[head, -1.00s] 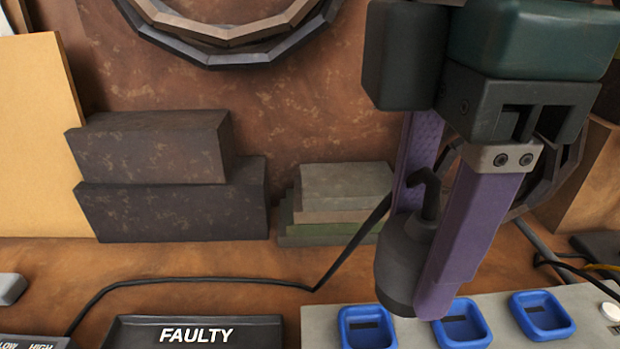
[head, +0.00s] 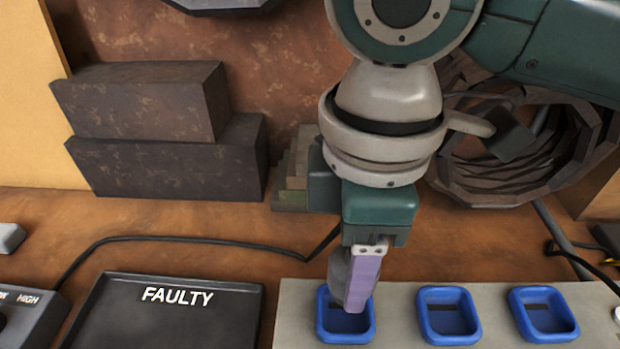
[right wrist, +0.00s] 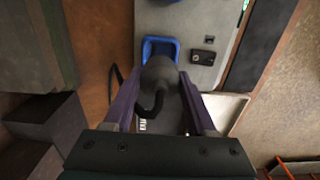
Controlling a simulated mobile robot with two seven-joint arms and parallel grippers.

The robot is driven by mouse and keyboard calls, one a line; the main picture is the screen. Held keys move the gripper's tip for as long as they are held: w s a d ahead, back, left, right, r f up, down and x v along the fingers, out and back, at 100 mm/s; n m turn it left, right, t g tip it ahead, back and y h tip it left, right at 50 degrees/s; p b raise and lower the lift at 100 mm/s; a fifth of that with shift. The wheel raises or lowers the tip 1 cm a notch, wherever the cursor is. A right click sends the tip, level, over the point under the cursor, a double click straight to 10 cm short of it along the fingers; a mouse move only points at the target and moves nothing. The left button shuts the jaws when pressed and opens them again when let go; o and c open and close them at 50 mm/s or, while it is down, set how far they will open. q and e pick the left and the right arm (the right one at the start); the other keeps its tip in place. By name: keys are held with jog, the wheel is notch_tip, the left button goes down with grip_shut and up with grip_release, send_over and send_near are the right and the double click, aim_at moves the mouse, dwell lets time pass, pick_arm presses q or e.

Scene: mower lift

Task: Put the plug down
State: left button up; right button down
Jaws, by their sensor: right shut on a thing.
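The dark grey plug (head: 339,272) is held upright between the purple fingers of my right gripper (head: 356,300). Its lower end is at the leftmost blue-rimmed socket (head: 345,337) on the grey panel; I cannot tell whether it is seated or just above. In the right wrist view the plug (right wrist: 160,76) sits between both fingers, with a blue socket rim (right wrist: 160,42) just beyond it. A black cable (head: 190,239) runs to the plug from the left. The black FAULTY tray (head: 180,325) lies left of the panel and looks empty. My left gripper is out of view.
Two more blue sockets (head: 449,314) (head: 543,313) on the panel are empty. Dark stacked blocks (head: 165,150) stand at the back left. A coiled ring (head: 530,150) stands at the back right. A control box (head: 30,318) with a knob is at the left edge.

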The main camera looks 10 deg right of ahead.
notch_tip(320, 180, down, 6)
jog(key=shift+r+b, duration=0.1)
jog(key=shift+b, duration=0.3)
jog(key=shift+f, duration=0.3)
jog(key=shift+c, duration=1.1)
grip_release()
